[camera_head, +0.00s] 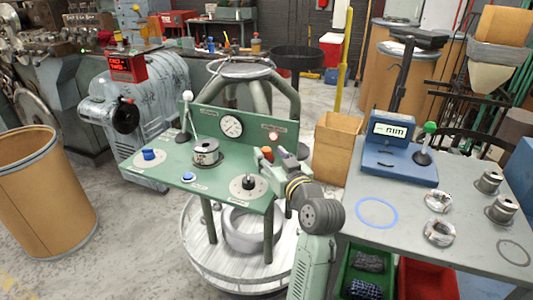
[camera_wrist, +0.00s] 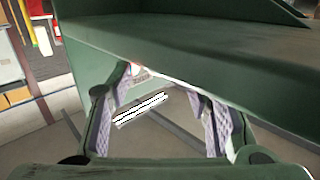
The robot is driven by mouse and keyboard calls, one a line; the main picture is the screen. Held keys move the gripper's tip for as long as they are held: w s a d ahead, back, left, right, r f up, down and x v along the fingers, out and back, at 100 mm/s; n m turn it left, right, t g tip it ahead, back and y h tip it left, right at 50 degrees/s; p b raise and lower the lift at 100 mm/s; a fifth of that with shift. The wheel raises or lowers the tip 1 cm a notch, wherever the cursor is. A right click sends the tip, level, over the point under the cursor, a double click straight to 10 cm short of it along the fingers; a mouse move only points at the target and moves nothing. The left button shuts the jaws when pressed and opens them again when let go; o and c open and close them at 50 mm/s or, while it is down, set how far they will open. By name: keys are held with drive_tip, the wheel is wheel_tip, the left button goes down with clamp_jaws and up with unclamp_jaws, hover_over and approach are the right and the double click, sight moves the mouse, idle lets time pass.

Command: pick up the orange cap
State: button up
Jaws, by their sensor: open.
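A small orange-red piece (camera_head: 267,153) shows just left of my gripper (camera_head: 280,162) in the head view, over the right end of the green bench. It may be the orange cap, but it is too small to be sure. Another small reddish round part (camera_head: 273,135) sits on the upright green panel behind. In the wrist view my gripper (camera_wrist: 166,92) has its two pale ridged fingers wide apart, with nothing held between them.
The green bench (camera_head: 175,170) carries a dial gauge (camera_head: 231,126), a metal spool (camera_head: 205,152), blue knobs and a black-knobbed dial (camera_head: 248,186). A grey table (camera_head: 400,240) with a blue meter (camera_head: 392,150) stands at right. The panel's green surface fills much of the wrist view.

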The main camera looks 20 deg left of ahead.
sight(268, 152)
drive_tip(key=x, duration=0.3)
drive_tip(key=shift+w+a+r+p, duration=0.1)
drive_tip(key=shift+a+p, duration=0.15)
drive_tip(key=shift+p, duration=0.1)
clamp_jaws()
idle(0.4)
